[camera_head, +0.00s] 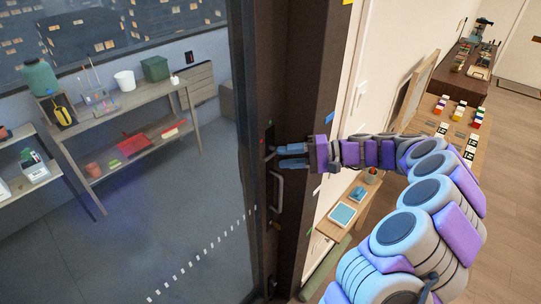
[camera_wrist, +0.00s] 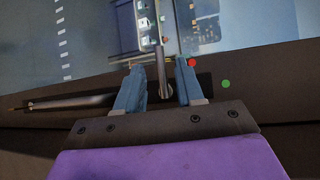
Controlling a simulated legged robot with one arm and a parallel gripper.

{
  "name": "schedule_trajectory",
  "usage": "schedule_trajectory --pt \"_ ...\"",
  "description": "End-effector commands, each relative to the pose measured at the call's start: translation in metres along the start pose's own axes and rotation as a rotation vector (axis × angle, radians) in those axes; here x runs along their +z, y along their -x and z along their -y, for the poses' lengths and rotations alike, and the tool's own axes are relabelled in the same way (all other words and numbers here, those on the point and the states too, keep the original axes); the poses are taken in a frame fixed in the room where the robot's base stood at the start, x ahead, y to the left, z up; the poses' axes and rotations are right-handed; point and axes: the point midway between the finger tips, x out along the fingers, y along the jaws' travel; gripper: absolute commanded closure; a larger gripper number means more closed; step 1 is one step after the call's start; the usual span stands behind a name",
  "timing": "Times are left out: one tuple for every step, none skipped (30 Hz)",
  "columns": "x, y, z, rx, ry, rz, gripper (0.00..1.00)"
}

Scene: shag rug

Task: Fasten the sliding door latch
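The sliding door (camera_head: 254,120) has a dark frame around a large glass pane. A small grey metal latch lever (camera_wrist: 161,72) sticks out from the dark frame in the wrist view. My gripper (camera_head: 283,156) is at the door's edge, with its blue-grey fingers pointing left at the frame. In the wrist view my gripper (camera_wrist: 160,88) is open, and the lever lies between its two fingers. I cannot tell whether either finger touches the lever. A red dot (camera_wrist: 191,62) and a green dot (camera_wrist: 226,84) mark the frame beside the latch. In the head view the fingers partly hide the latch.
A grey pull handle (camera_head: 277,190) is on the door just below my gripper; it also shows in the wrist view (camera_wrist: 72,102). Behind the glass stand wooden shelves (camera_head: 130,115). On the right are a small table (camera_head: 345,216) and a long bench (camera_head: 455,125).

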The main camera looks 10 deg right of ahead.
Motion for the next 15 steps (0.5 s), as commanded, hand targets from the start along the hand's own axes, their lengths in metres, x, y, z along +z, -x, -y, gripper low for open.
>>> schedule_trajectory --pt "-0.002 0.014 0.001 0.002 0.002 -0.008 0.63" --pt "-0.002 0.021 0.001 0.001 0.003 -0.007 0.63" --pt "-0.001 0.029 0.001 0.001 0.002 -0.005 0.63" --pt "-0.002 0.036 0.001 0.0 0.002 -0.006 0.63" --pt "-0.002 0.043 0.001 0.0 0.001 -0.007 0.63" --pt "-0.002 0.052 0.001 0.0 0.002 -0.006 0.63" --pt "-0.002 0.059 0.001 0.001 0.002 -0.006 0.63" --pt "-0.003 0.065 0.001 0.002 0.003 -0.007 0.63" --pt "-0.003 0.072 0.001 0.002 0.002 -0.007 0.63" --pt "-0.002 0.077 0.0 0.002 0.002 -0.005 0.63" --pt "-0.002 0.082 0.001 0.002 0.001 -0.003 0.63" --pt "-0.002 0.088 0.0 0.003 0.001 -0.004 0.63" --pt "-0.003 0.092 0.0 0.003 0.001 -0.005 0.63" --pt "-0.003 0.095 0.0 0.003 0.001 -0.006 0.63" --pt "-0.003 0.099 0.0 0.002 0.0 -0.004 0.63"
